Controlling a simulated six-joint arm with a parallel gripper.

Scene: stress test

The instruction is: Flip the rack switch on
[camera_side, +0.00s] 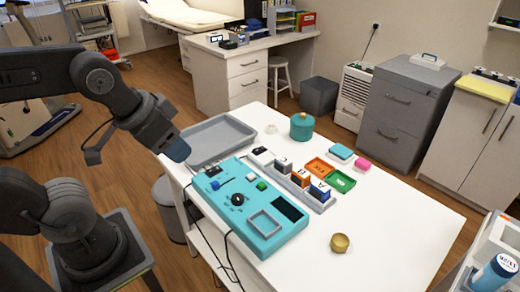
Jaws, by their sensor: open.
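A teal panel (236,226) lies on the white table. It carries a black switch-like part (213,172), a small blue lever (216,184), a green button (262,185), a black knob (238,199) and a dark screen (287,208). Beside it a grey rack strip (319,206) holds several blocks with pale, orange and blue fronts. I cannot tell which part is the rack switch or its position. My gripper (183,158) is open above the panel's far left corner, beside the grey tray. It appears apart from the panel; its fingertips are small and hard to make out.
A grey tray (215,121) lies behind the panel. A brass cup (340,243) is near the front. The table's right side is clear.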

